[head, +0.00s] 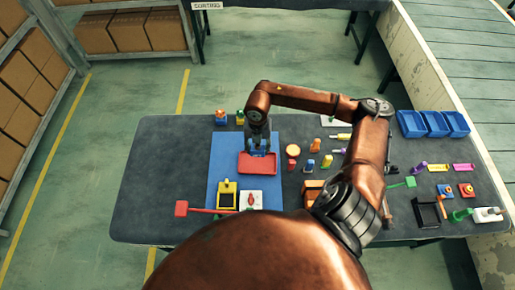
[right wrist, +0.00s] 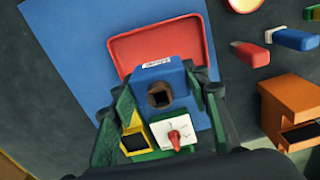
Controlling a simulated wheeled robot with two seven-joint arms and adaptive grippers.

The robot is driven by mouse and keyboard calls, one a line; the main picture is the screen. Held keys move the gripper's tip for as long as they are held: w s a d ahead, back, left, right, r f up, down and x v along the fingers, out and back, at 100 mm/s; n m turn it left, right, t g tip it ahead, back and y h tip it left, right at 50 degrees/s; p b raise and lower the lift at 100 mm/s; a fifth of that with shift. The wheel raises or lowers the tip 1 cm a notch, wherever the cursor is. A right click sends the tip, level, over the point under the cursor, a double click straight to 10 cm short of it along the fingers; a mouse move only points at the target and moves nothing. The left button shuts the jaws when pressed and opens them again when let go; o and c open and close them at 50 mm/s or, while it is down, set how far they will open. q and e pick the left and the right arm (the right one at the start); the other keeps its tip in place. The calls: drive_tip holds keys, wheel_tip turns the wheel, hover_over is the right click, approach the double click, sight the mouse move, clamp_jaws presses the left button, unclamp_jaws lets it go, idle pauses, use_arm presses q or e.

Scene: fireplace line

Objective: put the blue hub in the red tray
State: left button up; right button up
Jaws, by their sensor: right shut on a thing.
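In the right wrist view the fingers (right wrist: 160,97) lie on either side of the hub. The red tray (head: 258,167) is a shallow rectangle on the blue mat (head: 219,160). In the head view the hub (head: 259,153) is at the tray's far edge; in the right wrist view it covers part of the tray (right wrist: 125,48). I cannot tell how high the hub is above the tray. My left gripper is out of view.
A yellow-and-black part (head: 227,195) and a white panel with a red knob (head: 250,200) lie in front of the tray. Several small coloured parts stand to its right, with an orange block (head: 312,190). Blue bins (head: 433,124) stand at the far right.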

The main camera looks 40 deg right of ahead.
drive_tip(key=shift+f, duration=0.1)
drive_tip(key=shift+f+b, duration=2.5)
drive_tip(key=shift+f, duration=1.35)
drive_tip(key=shift+f+b, duration=0.3)
drive_tip(key=shift+f, duration=0.3)
drive_tip(key=o, duration=1)
drive_tip(key=shift+o, duration=0.2)
drive_tip(key=o, duration=0.5)
drive_tip(key=shift+c, duration=0.2)
